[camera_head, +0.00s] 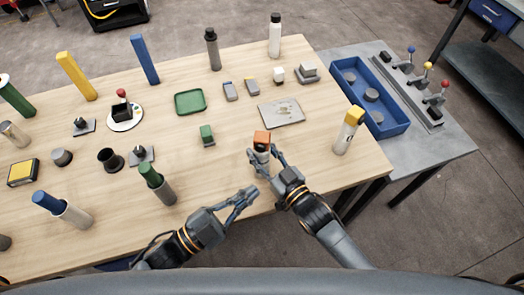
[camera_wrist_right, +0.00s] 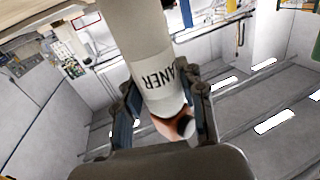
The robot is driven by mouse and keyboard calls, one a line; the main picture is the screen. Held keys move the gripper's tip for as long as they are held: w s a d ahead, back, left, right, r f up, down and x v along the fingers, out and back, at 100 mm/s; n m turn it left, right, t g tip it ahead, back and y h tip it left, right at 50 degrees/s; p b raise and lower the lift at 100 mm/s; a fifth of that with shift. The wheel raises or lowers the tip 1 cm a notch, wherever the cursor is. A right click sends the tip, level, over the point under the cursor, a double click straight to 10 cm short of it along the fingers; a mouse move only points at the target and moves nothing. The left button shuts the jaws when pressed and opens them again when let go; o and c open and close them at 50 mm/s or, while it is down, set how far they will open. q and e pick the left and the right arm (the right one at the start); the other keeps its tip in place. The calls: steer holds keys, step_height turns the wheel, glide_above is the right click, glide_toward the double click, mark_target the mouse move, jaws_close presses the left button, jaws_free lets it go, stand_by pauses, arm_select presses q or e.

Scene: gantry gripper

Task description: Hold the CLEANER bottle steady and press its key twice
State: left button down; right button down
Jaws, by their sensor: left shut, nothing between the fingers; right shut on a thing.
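My left gripper (camera_head: 245,195) is shut and empty, to the left of the bottle and nearer me. I cannot tell whether the bottle touches the table.
A green block (camera_head: 206,135) and a grey plate (camera_head: 282,112) lie beyond the bottle. A yellow-capped white bottle (camera_head: 348,131) stands to the right. A green-topped cylinder (camera_head: 157,184) stands left of my left gripper. A blue tray (camera_head: 392,124) is on the side table.

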arm_select(q)
steer(key=w+d+m, duration=0.1)
steer(key=w, duration=0.7)
steer(key=shift+w+d+f+g, duration=0.15)
steer(key=shift+w+f+g, duration=0.15)
steer(key=shift+g, duration=0.1)
steer(key=shift+r, duration=0.1)
stand_by(1.1)
steer(key=shift+w+d, duration=0.1)
steer(key=shift+w, duration=0.35)
steer(key=shift+s, duration=0.45)
steer(key=s+a, duration=0.1)
steer(key=s, duration=0.5)
stand_by(0.5)
